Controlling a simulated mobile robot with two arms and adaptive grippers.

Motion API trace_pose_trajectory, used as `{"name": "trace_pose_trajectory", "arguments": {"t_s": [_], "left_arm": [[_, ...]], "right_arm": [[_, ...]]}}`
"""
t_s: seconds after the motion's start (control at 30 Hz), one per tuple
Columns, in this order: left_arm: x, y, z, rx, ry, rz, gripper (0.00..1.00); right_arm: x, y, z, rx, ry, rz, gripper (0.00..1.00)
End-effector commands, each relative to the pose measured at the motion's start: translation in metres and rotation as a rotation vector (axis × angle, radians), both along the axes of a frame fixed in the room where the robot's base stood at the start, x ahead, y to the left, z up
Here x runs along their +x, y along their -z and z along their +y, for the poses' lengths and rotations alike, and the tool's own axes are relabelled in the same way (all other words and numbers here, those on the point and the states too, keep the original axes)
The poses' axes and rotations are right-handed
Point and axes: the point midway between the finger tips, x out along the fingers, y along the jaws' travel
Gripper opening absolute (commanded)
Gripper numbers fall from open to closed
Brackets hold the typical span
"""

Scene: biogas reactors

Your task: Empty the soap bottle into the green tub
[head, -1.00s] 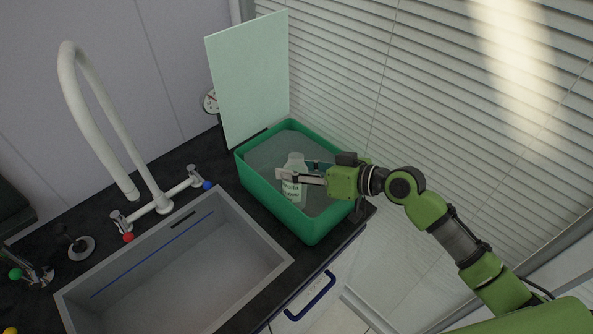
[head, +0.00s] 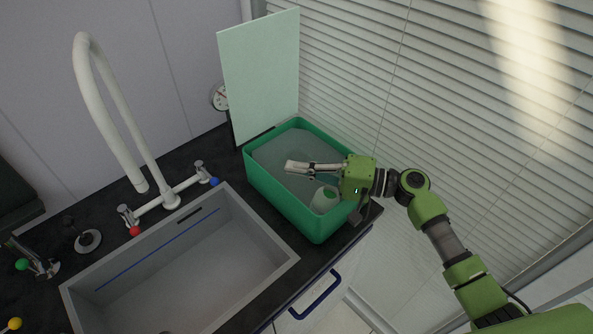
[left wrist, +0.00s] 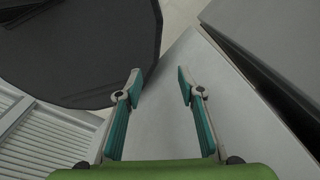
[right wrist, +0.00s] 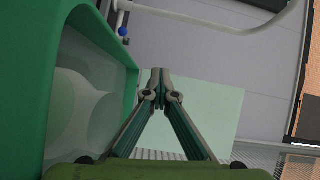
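The green tub (head: 283,213) stands on the dark counter and holds greyish liquid; its wall also shows in the right wrist view (right wrist: 112,45). The pale soap bottle (head: 325,199) is inside the tub at the near right, tilted and partly hidden below my right gripper. My right gripper (head: 292,167) is over the tub, above and apart from the bottle. In the right wrist view its fingertips (right wrist: 160,84) meet with nothing visible between them. My left gripper (left wrist: 160,82) is open and empty, away from the tub.
A grey sink (head: 190,275) with a white tap (head: 172,200) lies left of the tub. A pale upright board (head: 262,75) stands behind the tub, with a gauge (head: 220,97) beside it. Blinds (head: 450,110) close off the right. A dark round surface (left wrist: 80,50) is near my left gripper.

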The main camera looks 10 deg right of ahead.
Motion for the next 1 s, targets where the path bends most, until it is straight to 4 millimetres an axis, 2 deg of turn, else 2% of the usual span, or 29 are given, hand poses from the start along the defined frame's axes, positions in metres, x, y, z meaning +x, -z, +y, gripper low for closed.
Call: {"name": "trace_pose_trajectory", "arguments": {"t_s": [0.03, 0.5, 1.0], "left_arm": [[0.000, 0.004, 0.000, 0.000, 0.000, -0.001, 0.35], [0.001, 0.010, -0.001, -0.001, -0.001, -0.002, 0.35], [0.002, 0.010, -0.002, -0.003, -0.002, -0.002, 0.35]], "right_arm": [[-0.002, 0.011, 0.000, 0.021, -0.003, 0.045, 0.00], [0.007, -0.007, -0.009, 0.273, -0.001, 0.282, 0.00], [0.010, -0.012, -0.012, 0.365, -0.004, 0.371, 0.00]]}}
